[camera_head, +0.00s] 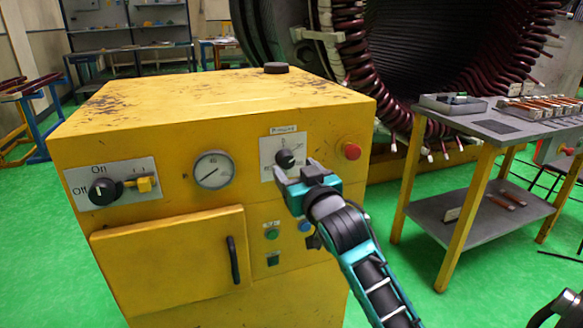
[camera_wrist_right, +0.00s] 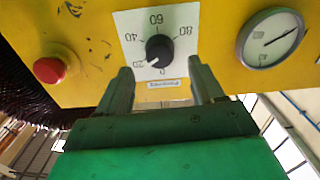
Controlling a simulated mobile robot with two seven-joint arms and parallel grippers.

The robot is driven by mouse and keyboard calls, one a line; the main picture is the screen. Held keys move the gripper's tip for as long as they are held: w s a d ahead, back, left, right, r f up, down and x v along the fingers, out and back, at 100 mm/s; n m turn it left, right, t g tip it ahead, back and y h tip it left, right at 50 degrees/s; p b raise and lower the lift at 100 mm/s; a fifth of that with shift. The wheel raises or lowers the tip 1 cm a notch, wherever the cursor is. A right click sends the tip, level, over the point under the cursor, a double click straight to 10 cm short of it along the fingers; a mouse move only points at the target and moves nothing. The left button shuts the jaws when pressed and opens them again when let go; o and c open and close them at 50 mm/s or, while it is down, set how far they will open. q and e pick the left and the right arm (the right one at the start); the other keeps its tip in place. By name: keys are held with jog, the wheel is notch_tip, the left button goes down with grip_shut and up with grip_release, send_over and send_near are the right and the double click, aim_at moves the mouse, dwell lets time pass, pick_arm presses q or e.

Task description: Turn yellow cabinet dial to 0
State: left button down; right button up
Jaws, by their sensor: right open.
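The yellow cabinet (camera_head: 225,110) stands in front of me. Its black round dial (camera_head: 286,158) sits on a white scale plate (camera_head: 268,150) on the upper right of the front. The dial also shows in the right wrist view (camera_wrist_right: 160,48), upside down, with 20, 40, 60 and 80 around it. Its white mark points near 20. My right gripper (camera_head: 300,172) is just below and in front of the dial. In the right wrist view its open, empty fingers (camera_wrist_right: 160,70) point at the plate with the dial between their lines, apart from it. My left gripper is not in view.
A red button (camera_head: 351,151) sits right of the dial, a gauge (camera_head: 213,170) left of it. A black switch (camera_head: 103,191) and a yellow valve handle (camera_head: 146,184) are further left. A grey workbench (camera_head: 497,124) stands right; a large stator (camera_head: 440,50) is behind.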

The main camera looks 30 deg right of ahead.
aim_at(286, 160)
jog(key=shift+x, duration=1.5)
jog(key=c, duration=1.1)
